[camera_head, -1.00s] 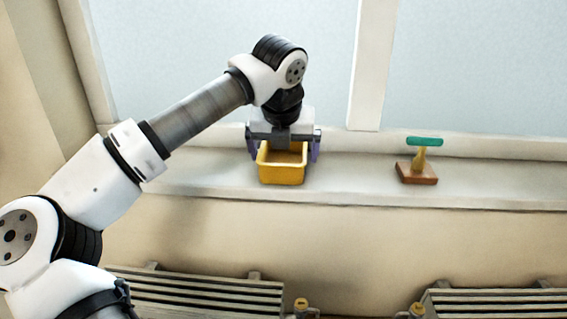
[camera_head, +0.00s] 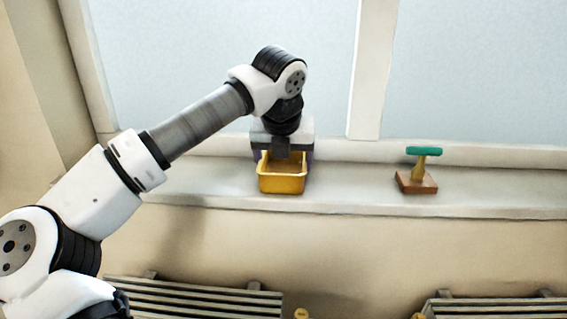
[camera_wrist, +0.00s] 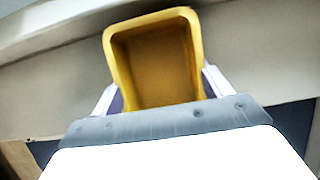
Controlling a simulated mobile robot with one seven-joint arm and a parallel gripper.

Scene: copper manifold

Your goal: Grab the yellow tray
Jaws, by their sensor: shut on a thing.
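The yellow tray (camera_head: 282,184) is a small open box on the window sill, below the end of my arm in the head view. Its inside looks empty in the wrist view (camera_wrist: 155,62). My gripper (camera_head: 283,157) is shut on the tray, with a finger at its left and right sides. In the wrist view the fingers of my gripper (camera_wrist: 160,95) flank the tray's side walls. The fingertips are mostly hidden behind the tray in the head view. I cannot tell whether the tray's base touches the sill.
A wooden block with a teal-topped handle (camera_head: 417,178) stands on the sill (camera_head: 345,190) to the right. The window frame's upright (camera_head: 372,75) is behind. Slatted radiators (camera_head: 195,302) are below the sill. The sill between tray and block is clear.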

